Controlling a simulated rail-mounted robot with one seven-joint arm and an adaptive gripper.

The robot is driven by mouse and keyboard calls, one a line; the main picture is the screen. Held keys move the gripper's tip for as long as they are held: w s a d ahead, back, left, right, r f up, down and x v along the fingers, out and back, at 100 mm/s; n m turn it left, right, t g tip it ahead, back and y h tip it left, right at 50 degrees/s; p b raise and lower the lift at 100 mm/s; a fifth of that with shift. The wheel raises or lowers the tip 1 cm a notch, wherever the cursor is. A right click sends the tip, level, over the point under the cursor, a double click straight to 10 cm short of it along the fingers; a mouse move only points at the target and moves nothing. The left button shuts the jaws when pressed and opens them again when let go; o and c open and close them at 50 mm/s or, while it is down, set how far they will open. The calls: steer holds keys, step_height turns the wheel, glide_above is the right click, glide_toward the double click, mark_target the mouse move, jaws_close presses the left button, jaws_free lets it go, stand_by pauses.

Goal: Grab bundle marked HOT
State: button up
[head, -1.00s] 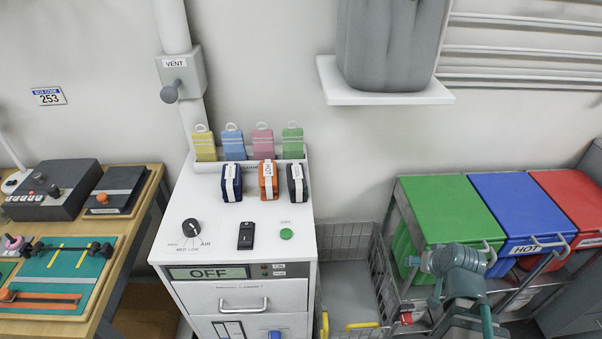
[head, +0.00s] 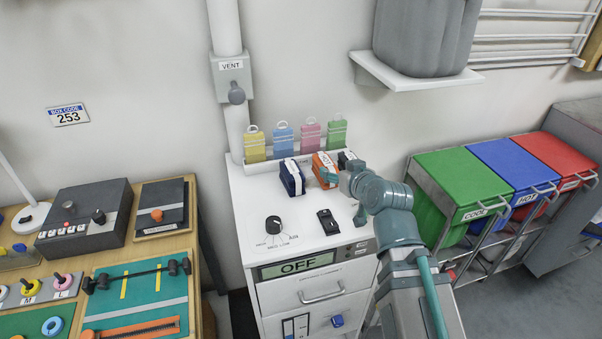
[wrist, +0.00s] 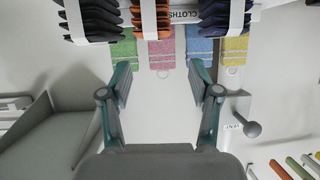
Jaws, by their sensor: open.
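The orange bundle (head: 321,163) with a white band stands on the cabinet top, between a navy bundle (head: 292,177) and a dark bundle (head: 346,157). Its band read HOT in the earlier head view; the lettering is hard to read now. My gripper (head: 334,178) is close in front of the orange bundle and partly covers it and the dark one. In the wrist view my open, empty gripper (wrist: 160,70) has its fingers apart, with the orange bundle (wrist: 152,22) ahead at the top edge, roughly in line with the gap. I see no contact there.
Coloured cloths stand in a rack (head: 240,172) behind the bundles. The cabinet (head: 262,215) has a knob, a switch and an OFF display. A shelf (head: 420,78) juts out above right. Green, blue and red bins (head: 465,180) stand right; a workbench (head: 205,290) is left.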

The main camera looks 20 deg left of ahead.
mark_target(326, 160)
steer(key=p+x, duration=0.2)
steer(key=p, duration=0.1)
steer(key=p+x, duration=0.1)
steer(key=p, duration=0.2)
steer(key=p+x, duration=0.2)
steer(key=p, duration=0.1)
steer(key=shift+w+d, duration=0.1)
steer(key=shift+w, duration=0.4)
steer(key=shift+p+x, duration=1.3)
steer(key=shift+x, duration=0.9)
steer(key=shift+w+f, duration=0.35)
steer(key=c, duration=0.9)
steer(key=shift+r, duration=0.2)
